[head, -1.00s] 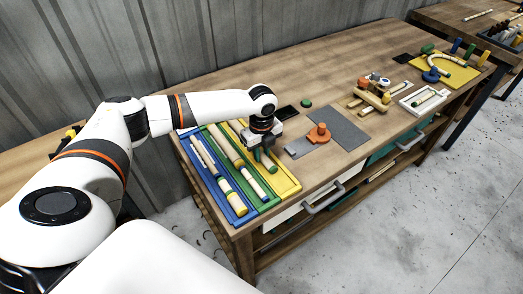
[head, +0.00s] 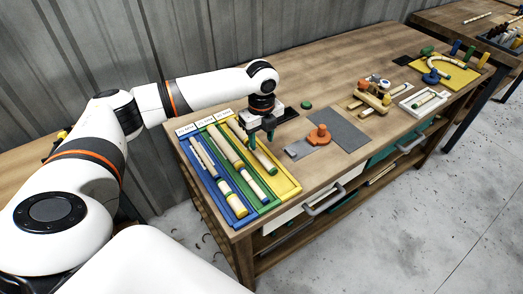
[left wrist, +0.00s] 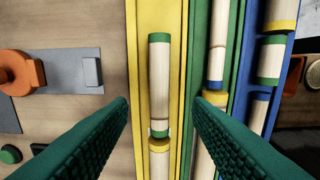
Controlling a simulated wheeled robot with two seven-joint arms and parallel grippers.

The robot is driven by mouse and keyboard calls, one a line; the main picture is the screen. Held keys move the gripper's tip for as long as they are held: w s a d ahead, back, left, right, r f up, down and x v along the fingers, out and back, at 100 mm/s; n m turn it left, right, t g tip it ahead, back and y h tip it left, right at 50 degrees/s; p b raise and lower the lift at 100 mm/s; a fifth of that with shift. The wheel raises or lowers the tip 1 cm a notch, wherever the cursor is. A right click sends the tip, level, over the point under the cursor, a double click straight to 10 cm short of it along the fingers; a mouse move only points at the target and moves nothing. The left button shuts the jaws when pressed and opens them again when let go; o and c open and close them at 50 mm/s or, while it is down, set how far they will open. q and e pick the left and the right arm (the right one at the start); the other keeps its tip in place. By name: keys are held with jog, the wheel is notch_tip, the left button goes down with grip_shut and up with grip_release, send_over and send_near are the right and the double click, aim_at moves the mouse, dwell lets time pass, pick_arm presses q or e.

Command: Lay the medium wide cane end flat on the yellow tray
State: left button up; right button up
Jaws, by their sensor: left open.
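The yellow tray (head: 290,190) is the rightmost of three long trays at the near left end of the bench. A pale cane piece with green end bands (left wrist: 159,85) lies flat in it, along its length; it also shows in the head view (head: 264,159). Another pale piece with a yellow band (left wrist: 159,147) lies in line with it, at the lower edge of the left wrist view. My left gripper (head: 261,138) is open and empty above the yellow tray, its green fingers to either side of the canes and apart from them. My right gripper is not in view.
The green tray (head: 262,208) and blue tray (head: 234,222) beside it hold several canes. An orange clamp (head: 319,134) on a grey plate stands to the right. A wooden jig (head: 371,100) and white tray (head: 411,107) lie farther right.

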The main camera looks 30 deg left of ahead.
aim_at(261, 155)
pick_arm(q)
notch_tip(261, 155, up, 5)
jog(key=shift+r, duration=0.2)
dwell(0.6)
